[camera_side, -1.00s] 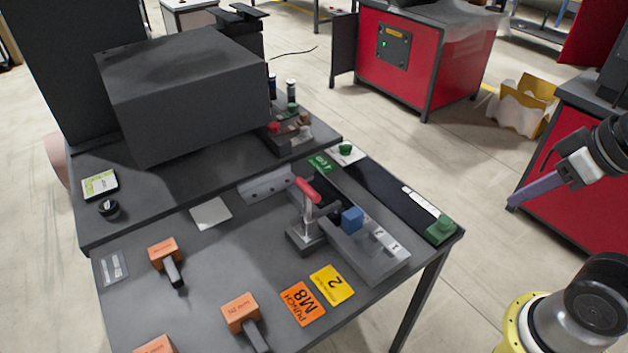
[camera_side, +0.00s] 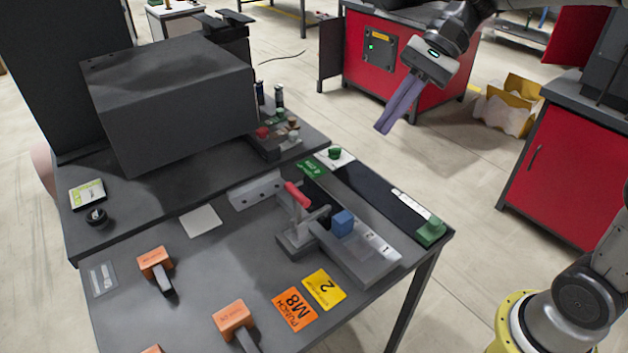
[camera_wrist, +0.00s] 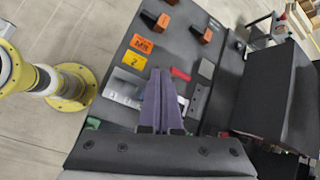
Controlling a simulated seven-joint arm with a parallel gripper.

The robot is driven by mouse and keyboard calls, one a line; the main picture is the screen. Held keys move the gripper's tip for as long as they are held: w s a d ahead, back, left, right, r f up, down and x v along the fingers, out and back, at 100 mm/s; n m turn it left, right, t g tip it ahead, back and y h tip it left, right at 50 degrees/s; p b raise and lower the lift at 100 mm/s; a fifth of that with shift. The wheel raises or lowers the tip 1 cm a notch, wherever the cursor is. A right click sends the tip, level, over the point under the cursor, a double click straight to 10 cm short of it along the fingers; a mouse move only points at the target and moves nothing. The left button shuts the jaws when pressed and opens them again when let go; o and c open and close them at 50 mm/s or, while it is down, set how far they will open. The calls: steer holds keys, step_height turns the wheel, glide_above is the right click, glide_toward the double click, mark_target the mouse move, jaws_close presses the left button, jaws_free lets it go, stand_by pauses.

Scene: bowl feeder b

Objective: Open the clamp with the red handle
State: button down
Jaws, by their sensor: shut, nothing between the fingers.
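The clamp (camera_side: 303,236) sits on the dark table beside a grey fixture block. Its red handle (camera_side: 297,195) stands up, tilted to the upper left. A blue block (camera_side: 342,223) lies on the fixture just right of the clamp. My gripper (camera_side: 382,129) is shut and empty, high above the far right side of the table, well apart from the handle. In the wrist view my purple fingers (camera_wrist: 158,75) point over the table. The red handle (camera_wrist: 180,74) shows just right of the fingertips there, and the fingers hide part of the clamp and fixture.
A large dark box (camera_side: 168,98) stands on the table's back part. The air around the handle is clear.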

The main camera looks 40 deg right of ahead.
steer(key=w+d+f+m+y, duration=0.3)
steer(key=w+d+f, duration=0.3)
steer(key=w+f, duration=0.5)
step_height(320, 180, down, 3)
steer(key=shift+w+d+r+m+g, duration=0.2)
steer(key=shift+w+m+g, duration=0.15)
steer(key=shift+m, duration=0.55)
steer(key=shift+s+a, duration=0.1)
steer(key=shift+a, duration=0.05)
steer(key=x, duration=0.9)
steer(key=shift+s+a+f, duration=0.1)
steer(key=shift+a+f, duration=0.15)
steer(key=shift+a, duration=0.05)
steer(key=a, duration=0.3)
steer(key=shift+a+r, duration=0.1)
steer(key=shift+r, duration=0.2)
steer(key=shift+a+r, duration=0.1)
steer(key=shift+a, duration=0.3)
steer(key=shift+a, duration=0.1)
